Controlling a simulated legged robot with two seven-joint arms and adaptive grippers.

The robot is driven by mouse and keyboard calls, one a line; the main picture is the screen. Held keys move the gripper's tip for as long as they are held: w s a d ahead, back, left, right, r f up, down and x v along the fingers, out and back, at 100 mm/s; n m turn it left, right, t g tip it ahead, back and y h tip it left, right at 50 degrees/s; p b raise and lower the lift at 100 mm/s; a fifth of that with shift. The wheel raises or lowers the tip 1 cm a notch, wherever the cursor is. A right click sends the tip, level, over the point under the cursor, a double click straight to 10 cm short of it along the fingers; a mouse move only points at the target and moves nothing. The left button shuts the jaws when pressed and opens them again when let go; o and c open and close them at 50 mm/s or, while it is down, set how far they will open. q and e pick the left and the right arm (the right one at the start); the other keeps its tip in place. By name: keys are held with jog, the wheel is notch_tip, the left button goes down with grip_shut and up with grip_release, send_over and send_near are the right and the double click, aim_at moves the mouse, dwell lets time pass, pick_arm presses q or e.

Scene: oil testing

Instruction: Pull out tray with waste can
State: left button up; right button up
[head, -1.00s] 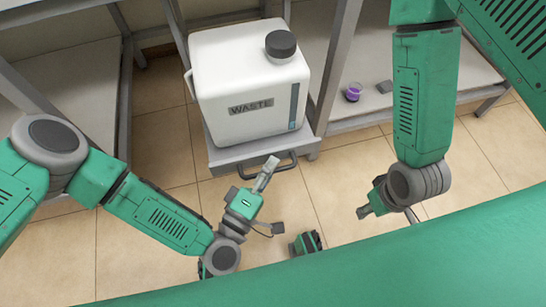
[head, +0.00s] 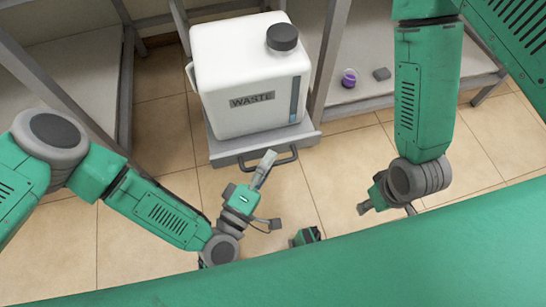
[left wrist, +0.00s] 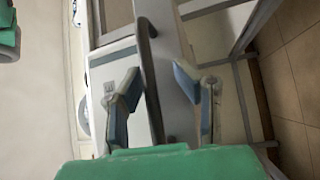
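The white waste can (head: 245,75), with a dark cap and a WASTE label, stands upright on the grey tray (head: 228,155). The tray's dark handle (head: 283,160) sticks out in front. My left gripper (head: 267,158) is at the handle. In the left wrist view the handle (left wrist: 149,85) runs between my left gripper's open fingers (left wrist: 155,80), with gaps visible beside it; contact is unclear. My right gripper (head: 372,205) is low on the right, away from the tray; its fingers are partly hidden and hard to read.
Metal shelf frames stand on both sides of the can. A purple beaker (head: 349,78) and a small grey block (head: 381,74) sit on the right shelf (head: 358,92). The tiled floor (head: 155,135) in front of the tray is clear apart from my own parts.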

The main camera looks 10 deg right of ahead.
pick_arm(q)
jog(key=shift+r, duration=0.15)
jog(key=v, duration=1.2)
jog(key=shift+w+a, duration=0.1)
